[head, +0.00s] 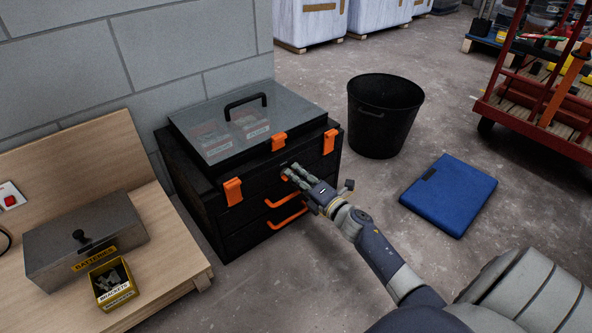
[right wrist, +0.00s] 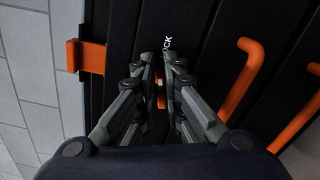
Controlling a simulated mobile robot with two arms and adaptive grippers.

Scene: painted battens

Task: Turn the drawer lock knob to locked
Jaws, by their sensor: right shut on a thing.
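The black drawer box (head: 240,241) stands on the floor against the block wall. My right gripper (head: 291,174) reaches its front near the top drawer, just below the orange latches, and is shut on the small orange lock knob (head: 285,178). In the right wrist view, the gripper (right wrist: 160,72) has its fingers on both sides of the knob (right wrist: 161,98), which is mostly hidden. White lettering ending in "CK" (right wrist: 168,44) shows beyond the fingertips; the rest is covered. I cannot tell which way the knob points. My left gripper is not in view.
Orange drawer handles (head: 283,201) lie just below my gripper. A wooden bench (head: 180,243) with a grey batteries box (head: 84,235) and a yellow brackets bin (head: 113,284) stands left.

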